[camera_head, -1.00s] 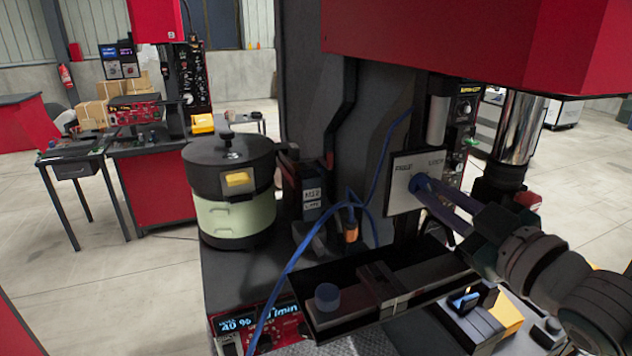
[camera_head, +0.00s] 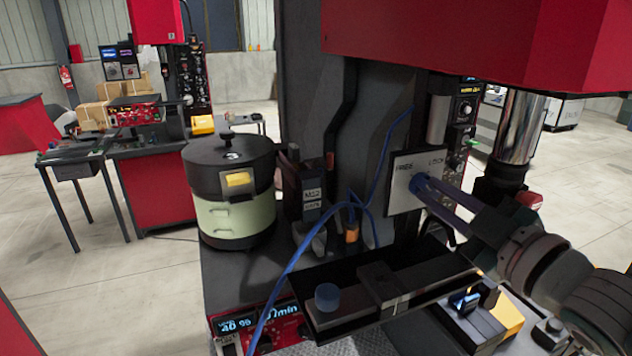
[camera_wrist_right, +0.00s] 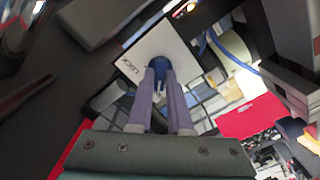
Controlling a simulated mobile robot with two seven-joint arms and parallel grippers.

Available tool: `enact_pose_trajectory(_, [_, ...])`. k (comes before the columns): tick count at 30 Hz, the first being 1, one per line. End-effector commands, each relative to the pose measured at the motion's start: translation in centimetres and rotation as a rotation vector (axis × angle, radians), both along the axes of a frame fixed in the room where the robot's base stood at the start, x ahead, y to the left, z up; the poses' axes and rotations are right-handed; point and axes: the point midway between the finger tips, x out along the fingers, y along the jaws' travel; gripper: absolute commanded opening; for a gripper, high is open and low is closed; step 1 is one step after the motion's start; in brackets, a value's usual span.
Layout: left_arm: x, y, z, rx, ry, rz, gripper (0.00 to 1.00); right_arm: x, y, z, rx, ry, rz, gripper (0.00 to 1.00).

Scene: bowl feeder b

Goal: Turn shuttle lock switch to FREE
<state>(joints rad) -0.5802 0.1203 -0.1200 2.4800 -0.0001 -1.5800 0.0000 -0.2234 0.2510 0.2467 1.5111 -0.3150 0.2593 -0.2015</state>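The shuttle lock switch is a blue knob (camera_head: 418,184) on an upright white plate (camera_head: 401,198) at the right centre of the head view. The plate reads FREE on the left and LOCK on the right. My right gripper (camera_head: 424,188) reaches it from the lower right. In the right wrist view, the two long fingers (camera_wrist_right: 160,76) meet the blue knob (camera_wrist_right: 155,65) from both sides and appear closed on it. The fingertips partly hide the knob, so I cannot tell its exact pointing direction. The white plate (camera_wrist_right: 160,42) shows behind. My left gripper is out of view.
A red housing (camera_head: 480,45) overhangs the plate. A dark tray (camera_head: 350,318) with a round blue-grey knob sits below. A blue cable (camera_head: 293,262) hangs left of the plate. A pale green bowl feeder (camera_head: 236,222) stands farther left. A metal cylinder (camera_head: 518,125) is at right.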

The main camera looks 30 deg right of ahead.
Motion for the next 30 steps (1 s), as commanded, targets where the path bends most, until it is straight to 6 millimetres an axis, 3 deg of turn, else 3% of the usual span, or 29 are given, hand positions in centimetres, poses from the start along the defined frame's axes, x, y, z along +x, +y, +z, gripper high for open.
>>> enact_pose_trajectory(1, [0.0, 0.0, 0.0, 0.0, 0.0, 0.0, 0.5, 0.0, 0.0, 0.1, -0.003, -0.001, 0.001, 0.22])
enact_pose_trajectory(8, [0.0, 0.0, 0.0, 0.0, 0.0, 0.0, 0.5, 0.0, 0.0, 0.0, -0.001, -0.001, 0.001, 0.47])
enact_pose_trajectory(17, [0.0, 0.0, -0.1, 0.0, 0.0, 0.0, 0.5, -0.3, 0.0, -0.1, 0.0, 0.001, 0.001, 0.47])
enact_pose_trajectory(22, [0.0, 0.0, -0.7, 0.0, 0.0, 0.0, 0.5, -2.3, 0.3, -0.3, 0.0, 0.002, 0.001, 0.47])
enact_pose_trajectory(30, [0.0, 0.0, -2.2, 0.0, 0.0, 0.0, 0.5, -7.2, 0.8, -0.4, 0.0, 0.002, 0.001, 0.47])
